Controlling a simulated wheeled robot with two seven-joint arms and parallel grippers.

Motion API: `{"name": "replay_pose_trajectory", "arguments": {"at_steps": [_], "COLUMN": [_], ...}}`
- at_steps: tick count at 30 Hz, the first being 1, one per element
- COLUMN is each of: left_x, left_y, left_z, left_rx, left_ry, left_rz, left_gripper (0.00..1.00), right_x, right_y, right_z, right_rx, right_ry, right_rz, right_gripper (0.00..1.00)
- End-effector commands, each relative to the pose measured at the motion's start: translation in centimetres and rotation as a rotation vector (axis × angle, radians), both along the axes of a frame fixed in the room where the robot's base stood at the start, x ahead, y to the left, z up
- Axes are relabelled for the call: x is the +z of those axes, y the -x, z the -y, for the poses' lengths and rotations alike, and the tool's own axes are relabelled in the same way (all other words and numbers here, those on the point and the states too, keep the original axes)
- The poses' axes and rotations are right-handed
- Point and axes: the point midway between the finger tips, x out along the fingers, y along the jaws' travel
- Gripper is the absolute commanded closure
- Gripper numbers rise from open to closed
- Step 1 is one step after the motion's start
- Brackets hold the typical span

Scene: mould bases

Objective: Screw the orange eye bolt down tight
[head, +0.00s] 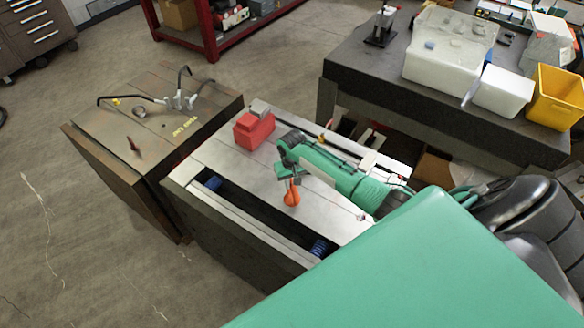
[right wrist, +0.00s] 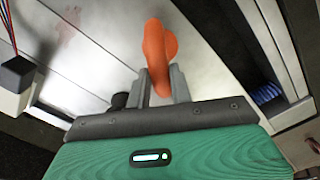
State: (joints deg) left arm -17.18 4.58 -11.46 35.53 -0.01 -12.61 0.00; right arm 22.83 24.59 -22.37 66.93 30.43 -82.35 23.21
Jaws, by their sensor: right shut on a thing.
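The orange eye bolt (head: 292,192) stands on the light metal top of the mould base (head: 225,155). It also shows in the right wrist view (right wrist: 157,50), where its ring sticks out beyond the grey fingers. My right gripper (head: 291,180) is shut on the eye bolt from above; the wrist view shows its fingers (right wrist: 160,84) on both sides of it. The bolt's thread and the seat under it are hidden, so I cannot tell how deep it sits. My left gripper is not in view.
A red block (head: 254,130) sits on the mould base's back left. A long dark slot with blue springs (head: 319,246) runs along its front. A brown steel block (head: 165,120) with hex keys stands left. A dark table (head: 350,65) with white bins (head: 503,92) and a yellow bin (head: 556,98) stands behind.

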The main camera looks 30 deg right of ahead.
Motion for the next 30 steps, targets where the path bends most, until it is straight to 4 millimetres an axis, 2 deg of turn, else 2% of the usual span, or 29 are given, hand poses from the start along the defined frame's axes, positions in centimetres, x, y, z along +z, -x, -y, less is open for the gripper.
{"name": "replay_pose_trajectory", "arguments": {"at_steps": [15, 30], "left_x": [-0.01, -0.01], "left_y": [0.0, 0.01], "left_z": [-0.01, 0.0], "left_rx": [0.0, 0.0], "left_ry": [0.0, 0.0], "left_rz": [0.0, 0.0], "left_gripper": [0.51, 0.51], "right_x": [-0.06, -0.1], "right_y": [0.01, 0.04], "right_z": [-0.02, -0.05], "right_rx": [-0.526, -0.603], "right_ry": [-0.001, -0.001], "right_rz": [-0.001, -0.002], "right_gripper": [1.0, 1.0]}}
